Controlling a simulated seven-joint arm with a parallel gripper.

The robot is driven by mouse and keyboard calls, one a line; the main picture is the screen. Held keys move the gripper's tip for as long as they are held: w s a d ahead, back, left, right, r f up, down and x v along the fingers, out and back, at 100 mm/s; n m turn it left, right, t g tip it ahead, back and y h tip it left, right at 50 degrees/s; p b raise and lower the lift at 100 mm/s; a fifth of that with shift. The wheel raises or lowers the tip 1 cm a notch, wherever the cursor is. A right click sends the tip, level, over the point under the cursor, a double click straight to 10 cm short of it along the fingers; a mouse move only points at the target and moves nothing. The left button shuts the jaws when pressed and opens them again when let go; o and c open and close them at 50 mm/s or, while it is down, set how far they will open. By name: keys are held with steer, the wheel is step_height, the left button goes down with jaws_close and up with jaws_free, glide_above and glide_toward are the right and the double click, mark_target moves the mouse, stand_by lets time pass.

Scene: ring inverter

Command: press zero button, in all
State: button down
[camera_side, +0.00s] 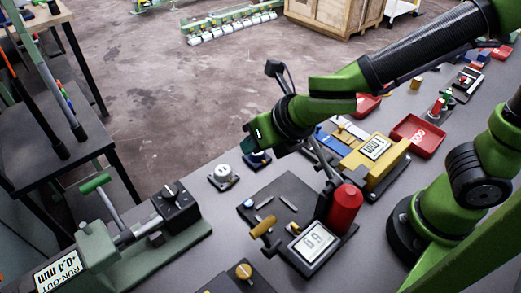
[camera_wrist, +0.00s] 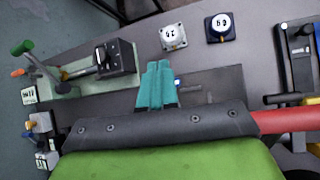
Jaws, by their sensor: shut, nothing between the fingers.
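My gripper (camera_side: 250,142) hangs above the bench with its teal fingers together and empty; in the wrist view the fingers (camera_wrist: 157,84) point over a dark plate. That black plate (camera_side: 285,190) carries a display (camera_side: 313,241), a red cylinder (camera_side: 344,207), a brass handle (camera_side: 264,227) and a small blue spot (camera_side: 249,203), perhaps a button. The blue spot also shows just right of the fingers in the wrist view (camera_wrist: 177,84). No label reading zero is legible, so I cannot tell which part is the zero button. The fingers appear apart from the plate.
A silver unit with a round white dial (camera_side: 223,176) stands near the gripper, and a darker dial unit (camera_wrist: 219,27) beside it. A green run-out fixture (camera_side: 105,250) is at left. A yellow device (camera_side: 376,165) and red trays (camera_side: 418,135) are at right.

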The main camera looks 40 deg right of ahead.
mark_target(249, 204)
steer(key=f+n, duration=0.1)
steer(key=n, duration=0.3)
steer(key=a+f+n, duration=0.1)
steer(key=n, duration=0.3)
steer(key=a+f+n, duration=0.1)
steer(key=f+n, duration=0.1)
steer(key=n, duration=0.2)
steer(key=shift+s+h, duration=0.25)
steer(key=shift+h, duration=0.05)
steer(key=shift+f, duration=4.35)
steer(key=shift+f, duration=0.1)
steer(key=shift+f, duration=0.3)
steer(key=shift+f, duration=0.15)
